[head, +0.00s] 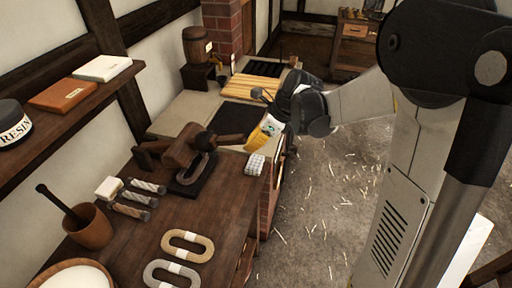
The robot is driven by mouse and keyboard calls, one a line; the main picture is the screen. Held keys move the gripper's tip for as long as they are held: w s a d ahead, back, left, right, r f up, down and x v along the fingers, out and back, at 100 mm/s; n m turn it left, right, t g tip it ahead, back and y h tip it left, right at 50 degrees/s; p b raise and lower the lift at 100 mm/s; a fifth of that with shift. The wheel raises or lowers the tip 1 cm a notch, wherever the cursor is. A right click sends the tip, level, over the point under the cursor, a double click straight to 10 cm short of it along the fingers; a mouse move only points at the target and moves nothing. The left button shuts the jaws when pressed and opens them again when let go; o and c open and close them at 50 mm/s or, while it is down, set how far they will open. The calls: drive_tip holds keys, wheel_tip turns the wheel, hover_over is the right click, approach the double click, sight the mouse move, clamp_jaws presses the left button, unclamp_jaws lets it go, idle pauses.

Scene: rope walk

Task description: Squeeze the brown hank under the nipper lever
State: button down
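The nipper (181,146) stands on the dark wooden bench. My gripper (261,136), with a yellow end, is at the lever's right end. I cannot tell whether they touch. The fingers overlap in this view, so their opening is unclear.
A tan hank (187,246) and a grey hank (170,274) lie at the bench front. A white gridded block (255,165) is near the right edge. A shelf (62,112) overhangs the left side.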

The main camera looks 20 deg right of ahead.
drive_tip(key=w+a+r+g+h+p, duration=0.1)
drive_tip(key=w+a+r+p, duration=0.3)
drive_tip(key=r, duration=0.4)
drive_tip(key=w+a+r+g+h+p, duration=0.1)
drive_tip(key=w+a+r+h+p, duration=0.1)
drive_tip(key=a+r+p, duration=0.4)
drive_tip(key=w+a+r+g+h+p, duration=0.1)
drive_tip(key=w+a+r+p, duration=0.4)
drive_tip(key=r, duration=0.6)
drive_tip(key=shift+w+a+h+p, duration=0.3)
drive_tip(key=shift+w+a+p, duration=0.05)
drive_tip(key=shift+a, duration=0.3)
